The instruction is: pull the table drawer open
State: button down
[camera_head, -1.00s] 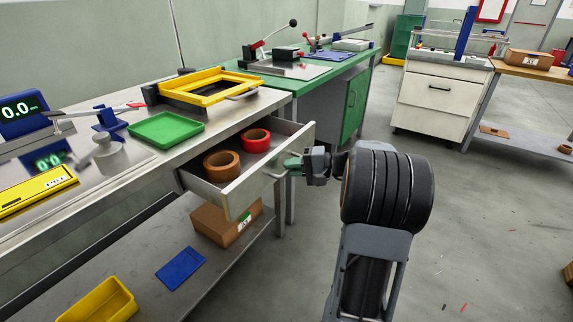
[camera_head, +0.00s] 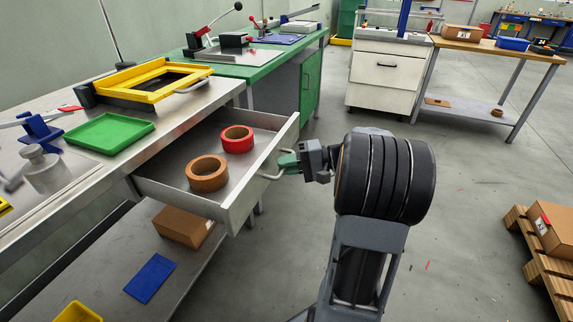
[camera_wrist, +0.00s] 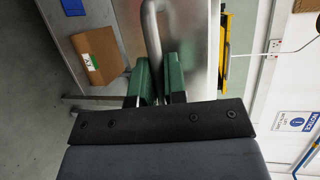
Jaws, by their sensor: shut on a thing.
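The table drawer (camera_head: 236,205) is pulled out from under the steel-topped table (camera_head: 180,135), its inside plainly visible. A brown tape roll (camera_head: 207,186) and a red tape roll (camera_head: 237,146) lie in it. My gripper (camera_head: 284,164) is at the drawer's front and shut on the curved metal handle (camera_head: 268,174). In the wrist view, the green fingers (camera_wrist: 159,82) sit on both sides of the handle bar (camera_wrist: 151,35), in front of the drawer's front panel (camera_wrist: 188,45).
A green tray (camera_head: 109,134) and a yellow frame (camera_head: 150,82) stand on the table. A cardboard box (camera_head: 183,227) and a blue sheet (camera_head: 150,278) lie on the lower shelf. A pallet (camera_head: 545,260) is at the right; the floor between is clear.

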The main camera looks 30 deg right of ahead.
jog(key=c, duration=1.2)
grip_release()
jog(key=p+v, duration=0.3)
jog(key=v, duration=1)
jog(key=shift+s+d+r, duration=0.15)
jog(key=shift+d, duration=0.2)
